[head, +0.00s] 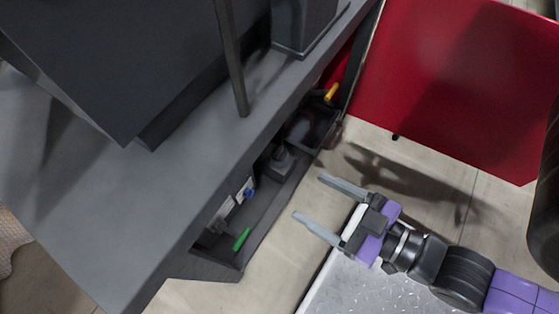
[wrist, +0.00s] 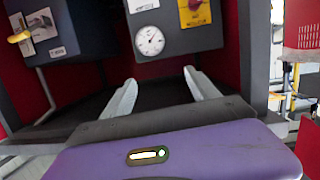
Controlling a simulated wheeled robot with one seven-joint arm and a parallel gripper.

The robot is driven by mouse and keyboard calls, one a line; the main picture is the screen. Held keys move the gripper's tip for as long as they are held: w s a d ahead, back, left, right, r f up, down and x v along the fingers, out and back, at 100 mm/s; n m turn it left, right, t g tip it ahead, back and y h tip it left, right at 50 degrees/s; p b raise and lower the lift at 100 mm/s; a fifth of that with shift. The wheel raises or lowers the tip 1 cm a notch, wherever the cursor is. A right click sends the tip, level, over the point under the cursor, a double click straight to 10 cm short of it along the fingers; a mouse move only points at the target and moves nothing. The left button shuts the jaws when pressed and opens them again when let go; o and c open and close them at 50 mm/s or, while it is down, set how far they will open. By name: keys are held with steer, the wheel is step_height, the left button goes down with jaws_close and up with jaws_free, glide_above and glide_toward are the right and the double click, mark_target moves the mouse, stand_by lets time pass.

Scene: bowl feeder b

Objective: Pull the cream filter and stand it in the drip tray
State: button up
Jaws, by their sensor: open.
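My gripper (head: 310,197) is open and empty in the head view. Its two grey fingers point left, in front of the open dark cabinet (head: 262,215). In the wrist view the fingers of my gripper (wrist: 160,82) are spread apart with nothing between them, facing the cabinet's inside. I cannot make out the cream filter in either view. I cannot tell the drip tray apart from the dark cabinet floor; the worktop hides much of the inside in the head view.
A red door (head: 455,75) stands open at the right. The grey worktop (head: 180,185) overhangs the cabinet. A green handle (head: 241,239) and a yellow one (head: 331,92) show below it. In the wrist view a round gauge (wrist: 149,41) and a yellow plate (wrist: 195,12) face me.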

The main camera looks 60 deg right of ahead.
step_height(320, 180, down, 5)
steer(key=w+d+n+h+b, duration=0.1)
steer(key=w+d+b, duration=0.1)
steer(key=w, duration=0.1)
steer(key=n, duration=2.6)
glide_above(279, 150)
steer(key=f+v, duration=0.1)
steer(key=v, duration=0.3)
step_height(279, 150, down, 18)
steer(key=f+n, duration=0.2)
steer(key=n, duration=0.1)
steer(key=f+n+g+y, duration=0.1)
steer(key=f+n, duration=0.1)
steer(key=f, duration=0.1)
steer(key=f+n, duration=0.3)
steer(key=shift+s+d+n+g+y, duration=0.15)
steer(key=shift+s+n+g+y, duration=0.15)
steer(key=shift+g, duration=0.1)
steer(key=shift+w+f+n, duration=0.1)
steer(key=shift+f+n, duration=0.2)
steer(key=shift+w+f, duration=0.25)
steer(key=shift+w, duration=0.05)
steer(key=b+x, duration=0.3)
steer(key=x, duration=0.3)
steer(key=shift+w+f, duration=0.1)
steer(key=shift+w, duration=0.25)
steer(key=c, duration=1.5)
step_height(279, 150, up, 20)
steer(key=p, duration=1.1)
